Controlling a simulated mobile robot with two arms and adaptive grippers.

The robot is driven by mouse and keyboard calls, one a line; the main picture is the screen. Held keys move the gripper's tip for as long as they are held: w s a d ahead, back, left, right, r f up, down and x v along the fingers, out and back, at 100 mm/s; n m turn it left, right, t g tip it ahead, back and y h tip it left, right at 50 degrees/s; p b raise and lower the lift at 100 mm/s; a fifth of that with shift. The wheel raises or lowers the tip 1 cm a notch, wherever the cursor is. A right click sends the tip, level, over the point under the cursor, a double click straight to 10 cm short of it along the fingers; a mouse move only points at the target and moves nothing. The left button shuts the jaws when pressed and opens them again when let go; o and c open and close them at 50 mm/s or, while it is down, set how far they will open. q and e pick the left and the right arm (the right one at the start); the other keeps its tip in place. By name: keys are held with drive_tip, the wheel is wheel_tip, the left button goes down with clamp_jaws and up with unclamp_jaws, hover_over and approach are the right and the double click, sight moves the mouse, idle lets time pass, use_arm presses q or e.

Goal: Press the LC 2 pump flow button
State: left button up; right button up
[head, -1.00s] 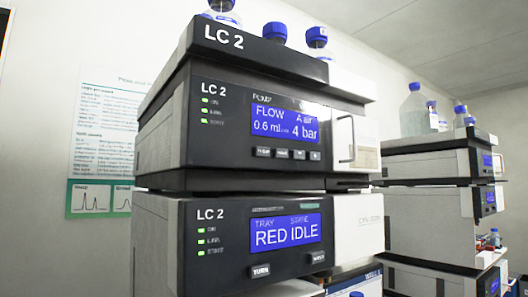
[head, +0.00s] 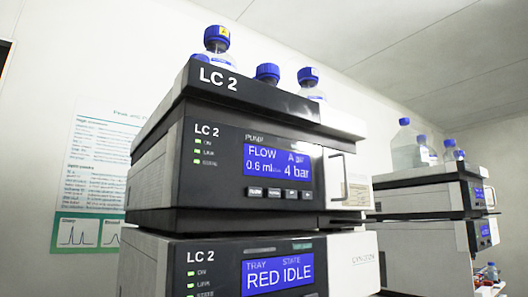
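The LC 2 pump module (head: 225,165) is in the upper middle of the LC 2 stack in the head view. Its blue display (head: 277,161) reads FLOW 0.6 ml and 4 bar. A row of small dark buttons (head: 280,194) sits just under the display. The leftmost button (head: 255,192) seems to carry a short word, but the labels are too small to read surely. Neither of my grippers shows in the head view.
Below the pump is a tray module (head: 200,265) whose display reads RED IDLE. Blue-capped bottles (head: 266,75) stand on top of the stack. A handle (head: 338,177) sticks out at the pump's right. Another stack (head: 425,200) stands at the right, and a poster (head: 100,160) hangs behind.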

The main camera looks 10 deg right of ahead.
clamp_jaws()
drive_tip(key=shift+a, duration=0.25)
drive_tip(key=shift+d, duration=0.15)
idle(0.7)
